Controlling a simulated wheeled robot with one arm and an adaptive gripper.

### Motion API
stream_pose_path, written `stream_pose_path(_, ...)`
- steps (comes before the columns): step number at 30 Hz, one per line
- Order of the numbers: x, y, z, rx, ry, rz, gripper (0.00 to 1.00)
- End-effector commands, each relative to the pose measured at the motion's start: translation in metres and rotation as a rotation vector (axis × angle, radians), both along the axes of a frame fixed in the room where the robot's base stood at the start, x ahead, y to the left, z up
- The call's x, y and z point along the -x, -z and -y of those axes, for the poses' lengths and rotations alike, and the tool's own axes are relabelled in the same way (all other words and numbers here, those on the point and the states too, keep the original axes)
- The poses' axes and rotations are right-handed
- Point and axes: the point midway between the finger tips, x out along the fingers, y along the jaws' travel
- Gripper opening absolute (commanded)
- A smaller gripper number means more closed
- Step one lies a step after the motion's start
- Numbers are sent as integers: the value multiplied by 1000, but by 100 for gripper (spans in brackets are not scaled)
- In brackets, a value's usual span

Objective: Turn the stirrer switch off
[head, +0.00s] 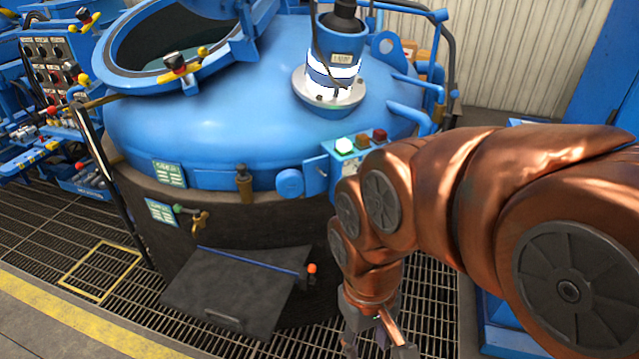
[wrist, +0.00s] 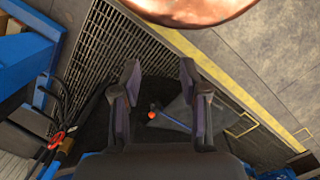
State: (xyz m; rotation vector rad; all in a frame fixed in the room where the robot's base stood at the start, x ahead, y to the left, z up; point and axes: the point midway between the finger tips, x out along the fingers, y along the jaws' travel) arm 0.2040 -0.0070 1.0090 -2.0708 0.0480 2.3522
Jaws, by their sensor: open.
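A small blue switch box (head: 322,170) is fixed to the side of the blue furnace lid, left of my arm. I cannot tell which control is the stirrer switch. The stirrer motor (head: 334,72), a blue and white cylinder, stands upright on the lid. My gripper (head: 378,345) hangs low in front of the furnace, below the box and apart from it. In the wrist view its fingers (wrist: 165,85) are spread and empty.
A dark sloped flap (head: 235,290) with an orange-tipped handle (head: 311,268) juts from the furnace front, left of my gripper. Floor grating (head: 60,225) surrounds the furnace. A control panel (head: 52,55) stands at the far left. Pipes (head: 410,115) rise behind the box.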

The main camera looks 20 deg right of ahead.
Motion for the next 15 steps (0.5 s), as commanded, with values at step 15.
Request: stream_pose_path(15, -223, 80, 146, 183, 350, 632, 44)
